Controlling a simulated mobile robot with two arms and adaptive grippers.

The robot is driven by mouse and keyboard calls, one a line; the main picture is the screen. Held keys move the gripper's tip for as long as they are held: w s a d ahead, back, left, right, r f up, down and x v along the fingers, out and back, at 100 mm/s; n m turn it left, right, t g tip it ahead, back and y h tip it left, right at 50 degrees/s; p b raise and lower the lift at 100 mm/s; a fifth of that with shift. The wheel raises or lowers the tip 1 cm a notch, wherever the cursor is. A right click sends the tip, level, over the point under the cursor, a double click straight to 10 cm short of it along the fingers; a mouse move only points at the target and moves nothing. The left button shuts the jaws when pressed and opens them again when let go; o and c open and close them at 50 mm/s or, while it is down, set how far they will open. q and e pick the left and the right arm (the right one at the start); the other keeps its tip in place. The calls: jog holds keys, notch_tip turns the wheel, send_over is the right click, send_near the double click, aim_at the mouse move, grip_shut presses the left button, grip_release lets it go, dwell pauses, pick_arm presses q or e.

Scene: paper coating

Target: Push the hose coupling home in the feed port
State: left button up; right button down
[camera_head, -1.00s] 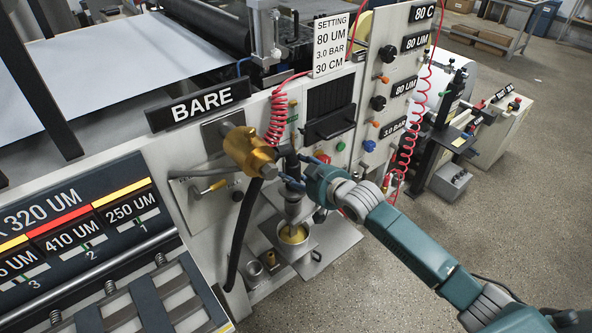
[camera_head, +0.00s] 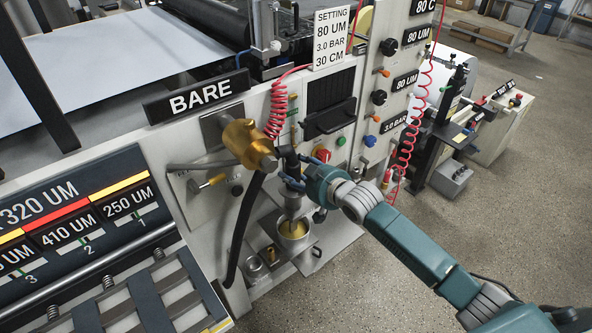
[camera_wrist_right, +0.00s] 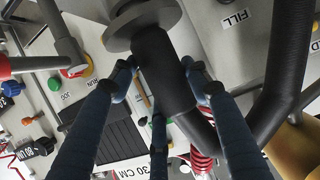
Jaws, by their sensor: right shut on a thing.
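My right gripper (camera_head: 292,180) is shut on the black hose coupling (camera_head: 290,157) at the front of the machine. In the right wrist view, the gripper (camera_wrist_right: 160,80) has its blue fingers on both sides of the coupling (camera_wrist_right: 165,75). A black hose (camera_wrist_right: 282,75) bends away from one end of the coupling. Its other end meets a grey flanged collar (camera_wrist_right: 143,22), which looks like the feed port; how deep it sits is hidden. In the head view, the grey metal body (camera_head: 292,205) stands below the fingers. My left gripper is not in view.
A brass fitting (camera_head: 245,143) juts out left of the coupling, with the black hose (camera_head: 240,225) hanging beside it. A metal cup (camera_head: 294,246) stands below. A red coiled line (camera_head: 276,112) hangs close behind.

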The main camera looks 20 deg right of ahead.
jog(key=shift+f+b, duration=0.4)
jog(key=shift+f, duration=0.2)
jog(key=c, duration=0.8)
grip_release()
jog(key=shift+s+f, duration=0.1)
jog(key=shift+f, duration=0.1)
jog(key=v, duration=1.2)
